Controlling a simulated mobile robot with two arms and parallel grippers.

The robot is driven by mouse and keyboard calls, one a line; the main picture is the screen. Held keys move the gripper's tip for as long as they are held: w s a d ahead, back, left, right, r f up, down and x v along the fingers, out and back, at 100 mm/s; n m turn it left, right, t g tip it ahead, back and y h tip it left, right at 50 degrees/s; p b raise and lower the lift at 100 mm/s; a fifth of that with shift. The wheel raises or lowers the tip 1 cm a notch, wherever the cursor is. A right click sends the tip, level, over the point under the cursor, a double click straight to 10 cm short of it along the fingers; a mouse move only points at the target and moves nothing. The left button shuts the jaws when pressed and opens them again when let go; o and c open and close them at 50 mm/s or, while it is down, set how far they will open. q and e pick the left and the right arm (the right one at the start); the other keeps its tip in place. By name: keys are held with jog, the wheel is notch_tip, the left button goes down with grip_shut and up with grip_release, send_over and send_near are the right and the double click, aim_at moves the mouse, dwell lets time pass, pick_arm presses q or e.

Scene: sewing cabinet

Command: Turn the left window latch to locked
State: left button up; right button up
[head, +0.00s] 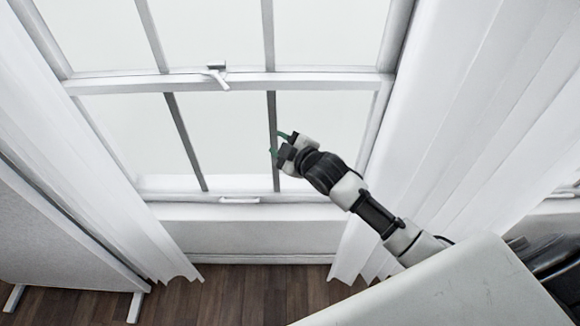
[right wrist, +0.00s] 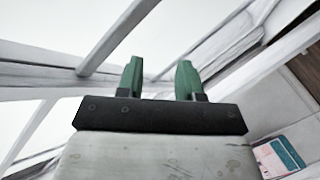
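The window latch (head: 216,75) is a small pale fitting on the window's middle rail, with its short lever slanting down. It is the only latch I see on this window. My right gripper (head: 277,144) has green fingertips and is in front of the lower panes, below and to the right of the latch, clear of it. In the right wrist view its two green fingers (right wrist: 159,76) stand apart with nothing between them. The latch cannot be made out in that view. My left gripper is out of view.
White curtains (head: 85,165) hang on both sides of the window. A sash handle (head: 240,200) is on the bottom rail (head: 170,196). A pale panel on feet (head: 55,235) stands at the lower left. A pink and teal item (right wrist: 280,157) shows in the right wrist view.

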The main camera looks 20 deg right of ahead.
notch_tip(320, 180, down, 8)
jog(key=s+d+m+g+h, duration=0.1)
jog(key=shift+s+d+m, duration=0.2)
jog(key=shift+d+m, duration=0.1)
jog(key=shift+d, duration=0.1)
